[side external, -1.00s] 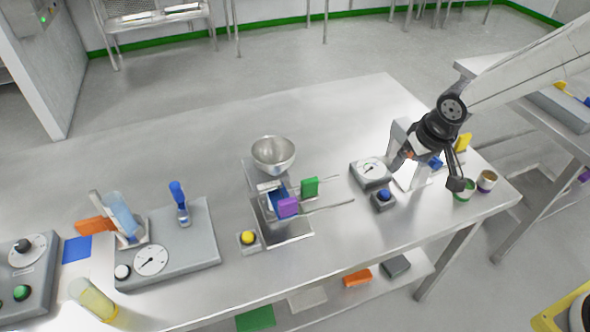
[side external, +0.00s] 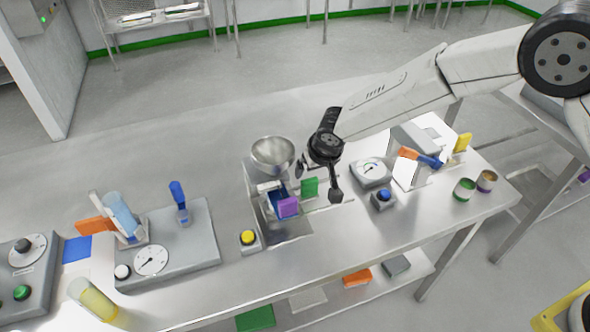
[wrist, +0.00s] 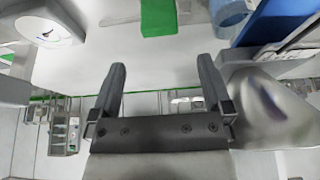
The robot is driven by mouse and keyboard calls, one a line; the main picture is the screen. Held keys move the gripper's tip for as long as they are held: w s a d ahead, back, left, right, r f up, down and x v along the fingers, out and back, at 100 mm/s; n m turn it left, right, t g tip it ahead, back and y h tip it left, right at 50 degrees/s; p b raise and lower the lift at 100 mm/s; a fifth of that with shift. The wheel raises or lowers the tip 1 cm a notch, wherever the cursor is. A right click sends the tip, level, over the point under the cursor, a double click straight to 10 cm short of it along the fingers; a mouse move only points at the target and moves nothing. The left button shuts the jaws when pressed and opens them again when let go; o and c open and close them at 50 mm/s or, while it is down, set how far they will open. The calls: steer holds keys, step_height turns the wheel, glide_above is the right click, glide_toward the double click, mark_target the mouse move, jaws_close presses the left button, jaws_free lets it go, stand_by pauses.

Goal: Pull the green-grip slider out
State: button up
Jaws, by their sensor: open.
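The green grip (side external: 309,187) of the slider is a small upright block at the right side of the feeder unit (side external: 284,230), under the metal bowl (side external: 273,153). A purple grip (side external: 288,207) sits just in front and to its left. My gripper (side external: 318,180) is open and empty, close by the green grip in the side view. In the wrist view the green grip (wrist: 158,18) lies at the top, beyond and roughly between my open fingers (wrist: 162,68), apart from them. The slider's plate is mostly hidden.
A dial box (side external: 371,171) and a blue-button box (side external: 383,199) stand to the right. A yellow-button box (side external: 248,241) stands to the left.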

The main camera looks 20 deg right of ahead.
mark_target(310, 180)
steer(key=shift+x, duration=3.85)
steer(key=shift+c, duration=0.2)
jaws_close()
